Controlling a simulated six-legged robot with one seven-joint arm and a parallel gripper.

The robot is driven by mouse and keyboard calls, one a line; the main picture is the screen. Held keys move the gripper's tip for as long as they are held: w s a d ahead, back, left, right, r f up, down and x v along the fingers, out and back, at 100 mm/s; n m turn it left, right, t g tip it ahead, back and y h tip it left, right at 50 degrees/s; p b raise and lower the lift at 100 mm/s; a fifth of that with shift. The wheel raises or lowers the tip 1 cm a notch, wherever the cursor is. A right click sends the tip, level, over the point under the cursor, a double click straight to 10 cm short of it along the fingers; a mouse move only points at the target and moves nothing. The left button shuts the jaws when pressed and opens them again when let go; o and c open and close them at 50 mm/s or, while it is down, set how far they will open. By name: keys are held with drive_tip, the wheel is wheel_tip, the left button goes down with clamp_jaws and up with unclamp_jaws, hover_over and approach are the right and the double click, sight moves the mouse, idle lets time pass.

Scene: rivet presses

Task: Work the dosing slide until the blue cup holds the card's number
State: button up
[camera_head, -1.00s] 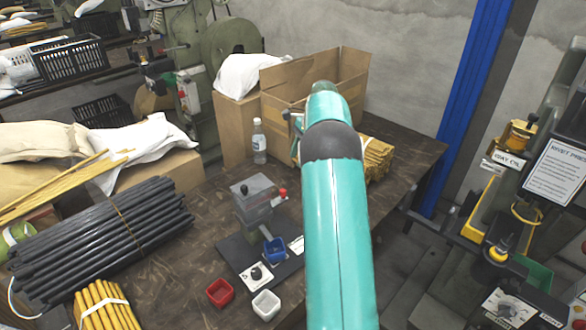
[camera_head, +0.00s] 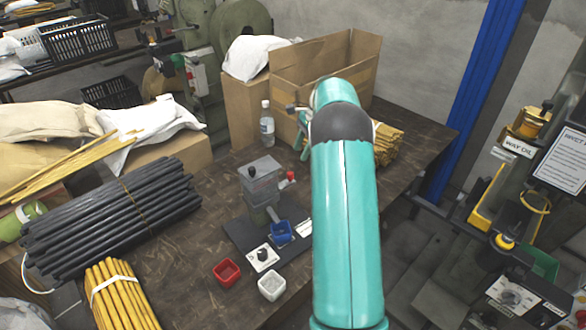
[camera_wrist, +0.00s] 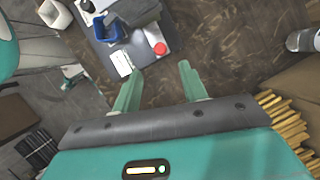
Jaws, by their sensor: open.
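The dosing device stands on the brown table, with a grey box-shaped hopper (camera_head: 261,178) on a dark base plate (camera_head: 243,234). A red knob (camera_head: 291,176) sticks out at its right side; the knob also shows in the wrist view (camera_wrist: 160,48). The blue cup (camera_head: 281,231) sits at the device's front; it also shows in the wrist view (camera_wrist: 105,31). A small white card (camera_head: 303,229) lies beside it, its number too small to read. My gripper (camera_wrist: 160,80) is open and empty, above the table near the red knob, apart from it.
A red cup (camera_head: 227,271) and a white cup (camera_head: 272,286) stand in front of the device. A black dial (camera_head: 263,255) sits on the plate. Behind are a bottle (camera_head: 267,125) and an open cardboard box (camera_head: 330,65). Dark rods (camera_head: 110,215) lie to the left.

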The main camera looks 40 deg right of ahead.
sight(290, 173)
drive_tip(key=x, duration=0.9)
drive_tip(key=shift+a, duration=0.1)
drive_tip(key=shift+a, duration=0.1)
clamp_jaws()
